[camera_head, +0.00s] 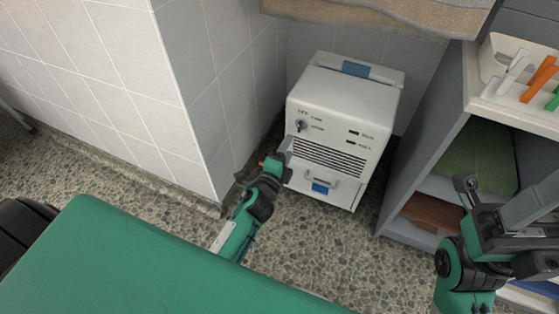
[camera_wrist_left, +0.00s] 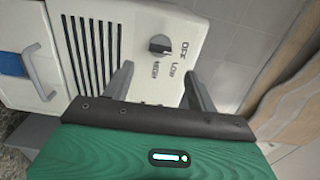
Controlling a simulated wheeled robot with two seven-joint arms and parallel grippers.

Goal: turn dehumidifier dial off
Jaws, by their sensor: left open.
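The white dehumidifier (camera_head: 335,118) stands on the floor against the tiled wall in the head view. Its small dark dial (camera_head: 301,126) is at the upper left of the front face. In the left wrist view the dial (camera_wrist_left: 160,45) is near printed labels, including OFF and LOW; I cannot tell which one it points at. My left gripper (camera_head: 280,157) is low at the front left of the dehumidifier. In the wrist view its two fingers (camera_wrist_left: 157,75) are open and empty, with the dial beyond and between them. My right gripper (camera_head: 500,215) is at the far right, away from the dehumidifier.
A grey shelf unit (camera_head: 430,165) stands to the right, with a green folded towel (camera_head: 475,160) inside and a white bin (camera_head: 515,85) on top. A tiled wall corner (camera_head: 190,90) is left of my left arm. A brown towel (camera_head: 375,12) hangs above.

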